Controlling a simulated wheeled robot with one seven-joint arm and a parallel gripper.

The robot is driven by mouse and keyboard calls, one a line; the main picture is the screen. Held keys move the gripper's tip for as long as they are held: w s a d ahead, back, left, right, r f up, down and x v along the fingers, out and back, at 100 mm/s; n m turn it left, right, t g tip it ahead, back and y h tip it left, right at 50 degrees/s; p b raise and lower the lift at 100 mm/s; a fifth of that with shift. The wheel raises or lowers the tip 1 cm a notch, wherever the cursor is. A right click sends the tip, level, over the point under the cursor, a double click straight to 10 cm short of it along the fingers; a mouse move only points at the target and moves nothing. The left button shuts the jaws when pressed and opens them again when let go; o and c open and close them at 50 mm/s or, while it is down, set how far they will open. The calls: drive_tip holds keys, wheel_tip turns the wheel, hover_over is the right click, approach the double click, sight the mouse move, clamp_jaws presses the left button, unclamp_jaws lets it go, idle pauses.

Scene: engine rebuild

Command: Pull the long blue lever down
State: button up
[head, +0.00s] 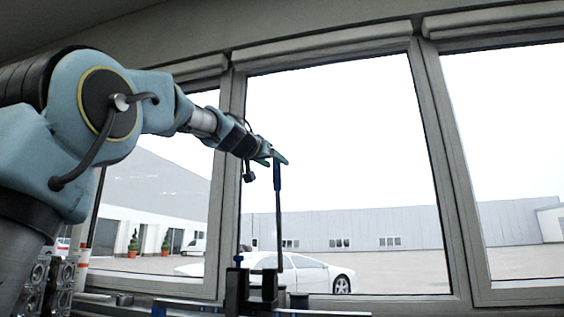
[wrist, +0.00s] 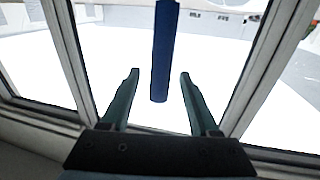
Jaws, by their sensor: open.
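The long lever (head: 279,228) stands upright in the head view, a thin dark rod with a blue grip (head: 277,176) at its top. Its lower part meets a dark bracket (head: 262,292) at the bottom of the picture. My gripper (head: 279,159) is at the height of the grip's top end. In the wrist view, my gripper (wrist: 159,75) is open, with the blue grip (wrist: 165,50) showing between the two fingers, a gap on each side. Contact with the fingers is not visible. The rod below the grip is hidden in the wrist view.
A shorter blue-topped piece (head: 238,260) stands left of the bracket. Grey metal engine parts (head: 47,285) are at the lower left. Window frames (head: 440,170) stand behind the lever. The space right of the lever looks clear.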

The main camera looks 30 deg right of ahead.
drive_tip(key=p+x, duration=0.2)
drive_tip(key=x, duration=0.2)
drive_tip(key=shift+d+r, duration=0.1)
drive_tip(key=shift+r, duration=0.05)
drive_tip(key=shift+w+d+f, duration=0.2)
drive_tip(key=shift+w+d, duration=0.1)
drive_tip(key=shift+d, duration=0.1)
clamp_jaws()
idle(1.0)
